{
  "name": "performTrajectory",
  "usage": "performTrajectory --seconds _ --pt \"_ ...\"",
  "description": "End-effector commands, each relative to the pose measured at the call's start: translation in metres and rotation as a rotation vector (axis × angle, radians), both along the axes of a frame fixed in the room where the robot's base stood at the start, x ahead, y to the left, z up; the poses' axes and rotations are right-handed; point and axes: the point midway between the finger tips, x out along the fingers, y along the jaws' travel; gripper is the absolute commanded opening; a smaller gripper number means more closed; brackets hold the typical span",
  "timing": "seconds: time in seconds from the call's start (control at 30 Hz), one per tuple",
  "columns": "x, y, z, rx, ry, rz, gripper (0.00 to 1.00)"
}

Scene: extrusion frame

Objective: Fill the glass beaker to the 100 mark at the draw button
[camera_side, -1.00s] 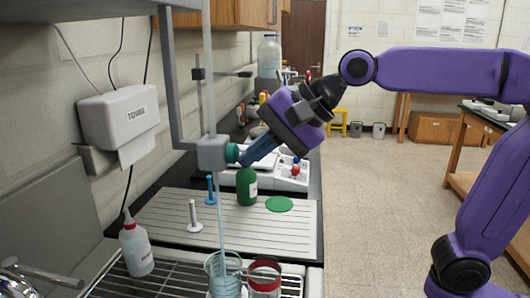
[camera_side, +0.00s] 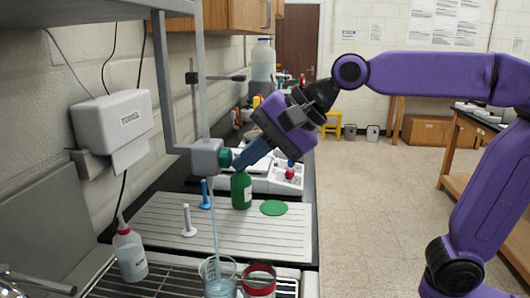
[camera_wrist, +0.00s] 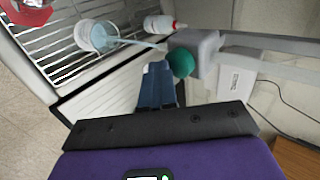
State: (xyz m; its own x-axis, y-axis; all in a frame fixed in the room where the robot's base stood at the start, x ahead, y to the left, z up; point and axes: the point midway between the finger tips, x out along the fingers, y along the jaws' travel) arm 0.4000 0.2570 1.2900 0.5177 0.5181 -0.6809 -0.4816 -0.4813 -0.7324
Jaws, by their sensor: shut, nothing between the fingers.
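The glass beaker (camera_side: 219,274) stands on the wire rack under the dispenser; it also shows in the wrist view (camera_wrist: 97,36). It holds pale blue liquid, and a thin stream (camera_side: 215,225) runs down into it. The marks are too small to read. The green round draw button (camera_side: 226,157) sits on the side of the grey dispenser block (camera_side: 205,157); it shows large in the wrist view (camera_wrist: 181,63). My gripper (camera_side: 238,166) is shut and empty, its blue fingertips right at the button. I cannot tell for sure whether they touch it.
A red-rimmed jar (camera_side: 259,281) stands close right of the beaker. A wash bottle (camera_side: 130,251) is left on the rack. A green bottle (camera_side: 241,190), two small posts and a green disc (camera_side: 274,208) stand on the ribbed board. A towel dispenser (camera_side: 112,119) hangs on the wall.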

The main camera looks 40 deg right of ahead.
Motion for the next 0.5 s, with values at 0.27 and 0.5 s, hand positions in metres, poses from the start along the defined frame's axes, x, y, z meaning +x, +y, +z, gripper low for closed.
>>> performTrajectory --seconds 0.27,0.5 --pt "-0.016 -0.015 0.001 0.005 -0.003 0.000 0.00" --pt "-0.043 -0.043 0.020 0.006 -0.007 -0.001 0.00"
